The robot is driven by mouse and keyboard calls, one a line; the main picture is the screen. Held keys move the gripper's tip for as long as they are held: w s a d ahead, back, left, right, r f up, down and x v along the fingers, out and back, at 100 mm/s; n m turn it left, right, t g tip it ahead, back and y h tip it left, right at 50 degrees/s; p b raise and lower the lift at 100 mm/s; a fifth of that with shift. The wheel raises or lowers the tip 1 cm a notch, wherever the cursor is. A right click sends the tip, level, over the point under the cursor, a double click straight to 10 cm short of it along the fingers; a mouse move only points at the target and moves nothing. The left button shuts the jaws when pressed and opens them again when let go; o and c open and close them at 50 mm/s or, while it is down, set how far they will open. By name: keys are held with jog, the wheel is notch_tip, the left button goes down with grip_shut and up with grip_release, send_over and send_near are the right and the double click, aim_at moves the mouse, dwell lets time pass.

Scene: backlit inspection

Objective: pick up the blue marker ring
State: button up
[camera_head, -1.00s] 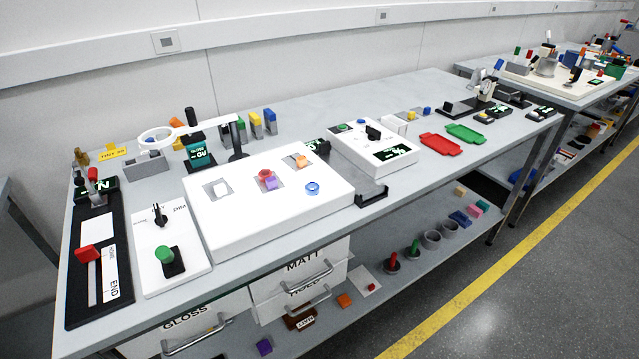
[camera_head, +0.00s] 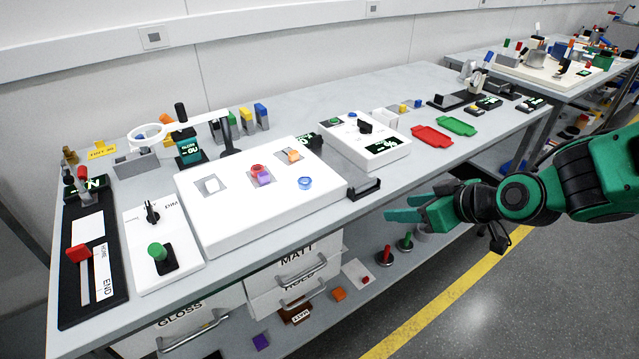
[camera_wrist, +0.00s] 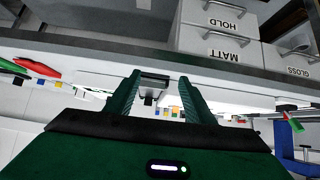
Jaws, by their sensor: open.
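The blue marker ring (camera_head: 305,183) lies on the right part of the white light panel (camera_head: 232,222), near its front right corner. My gripper (camera_head: 388,207) is in the head view to the right of the panel, in front of the table's front edge. It is open and empty, with its fingers pointing left toward the panel. In the wrist view the two green fingers (camera_wrist: 159,82) stand apart with nothing held between them. I cannot make out the blue ring clearly in the wrist view.
A black bracket (camera_head: 364,189) sits at the table edge between my gripper and the panel. An orange ring (camera_head: 293,155) and a purple block (camera_head: 263,177) are on the panel. A magnifier arm (camera_head: 180,128) stands behind it. Drawers (camera_head: 297,262) are below.

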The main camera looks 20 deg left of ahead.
aim_at(306, 181)
jog(key=a+y, duration=0.1)
jog(key=a, duration=0.5)
jog(key=a+r+n+y, duration=0.1)
jog(key=a+y, duration=0.1)
jog(key=a, duration=0.4)
jog(key=a+r+n+y, duration=0.1)
jog(key=a, duration=0.4)
jog(key=shift+s+a+t+y, duration=0.2)
jog(key=shift+a+t+y, duration=0.1)
jog(key=shift+a, duration=0.1)
jog(key=shift+w+x, duration=0.25)
jog(key=shift+x, duration=2.7)
jog(key=shift+d, duration=0.1)
jog(key=c, duration=1.1)
